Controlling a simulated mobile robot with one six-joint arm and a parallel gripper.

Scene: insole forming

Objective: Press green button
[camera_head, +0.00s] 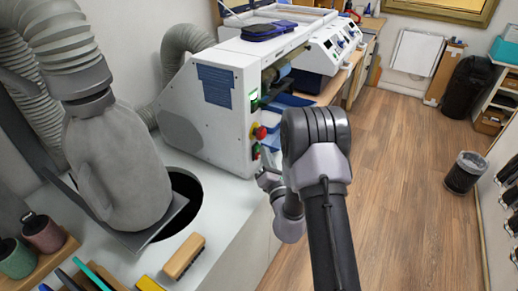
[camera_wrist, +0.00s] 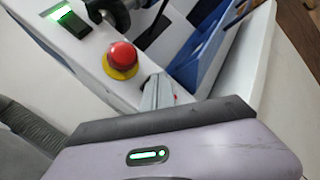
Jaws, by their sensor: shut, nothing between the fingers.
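The white machine (camera_head: 215,105) has a control panel on its right-facing end. A lit green switch (camera_head: 254,95) sits high on that panel, and it also shows at the top left of the wrist view (camera_wrist: 66,20). A red mushroom button (camera_head: 260,132) on a yellow collar is below it, and this red button is large in the wrist view (camera_wrist: 121,57). A small green patch (camera_head: 256,151) shows below the red button, close to my fingertips. My gripper (camera_head: 266,163) is shut and empty, close to the panel's lower part. I cannot tell whether it touches. In the wrist view the fingertip (camera_wrist: 157,92) covers the panel below the red button.
A grey dust bag (camera_head: 115,165) and hose stand at the left on the white bench (camera_head: 225,215). A brush (camera_head: 184,257) lies on its near part. Blue trays (camera_head: 285,103) lie by the machine. The wooden floor (camera_head: 400,180) at right is clear, with a bin (camera_head: 465,172) beyond.

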